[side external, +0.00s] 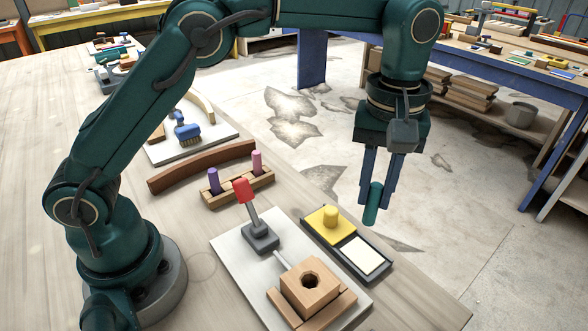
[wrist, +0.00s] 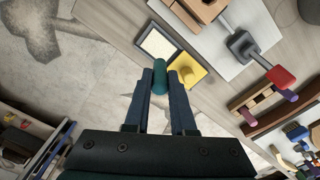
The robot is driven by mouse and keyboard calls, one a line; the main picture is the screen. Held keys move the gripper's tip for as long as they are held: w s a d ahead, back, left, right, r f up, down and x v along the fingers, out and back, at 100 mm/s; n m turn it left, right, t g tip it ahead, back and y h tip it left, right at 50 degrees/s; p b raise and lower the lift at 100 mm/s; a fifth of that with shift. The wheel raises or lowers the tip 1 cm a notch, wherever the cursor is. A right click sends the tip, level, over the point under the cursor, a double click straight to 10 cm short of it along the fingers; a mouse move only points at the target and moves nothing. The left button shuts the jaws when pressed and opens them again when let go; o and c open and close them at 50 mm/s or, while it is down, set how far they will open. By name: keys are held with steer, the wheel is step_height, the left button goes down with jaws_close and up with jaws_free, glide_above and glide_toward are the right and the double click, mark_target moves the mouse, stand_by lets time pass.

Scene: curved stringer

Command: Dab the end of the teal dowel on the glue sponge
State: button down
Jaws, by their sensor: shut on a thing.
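My gripper (side external: 376,196) is shut on the teal dowel (side external: 371,208), which hangs roughly upright with its lower end below the fingertips. In the wrist view the dowel (wrist: 160,80) sits between the two blue fingers, its far end pointing toward the tray. A dark two-part tray (side external: 347,250) lies on the bench. One part holds a white pad (side external: 363,256), which looks like the glue sponge; the other holds a yellow square with a round knob (side external: 329,219). In the side view the dowel is in the air, apart from the pad.
A white board (side external: 235,252) beside the tray carries a red-handled clamp (side external: 246,208) and a wooden block with a hole (side external: 309,286). A wooden rack (side external: 237,190) holds purple and pink dowels. A curved brown piece (side external: 190,170) and a blue brush (side external: 186,128) lie beyond.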

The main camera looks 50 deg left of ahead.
mark_target(370, 222)
steer(key=shift+s+d+f, duration=0.2)
steer(key=shift+d+f, duration=0.1)
steer(key=shift+d, duration=0.05)
steer(key=shift+f, duration=2.7)
steer(key=shift+f, duration=0.65)
steer(key=shift+r, duration=0.1)
steer(key=shift+r, duration=3.5)
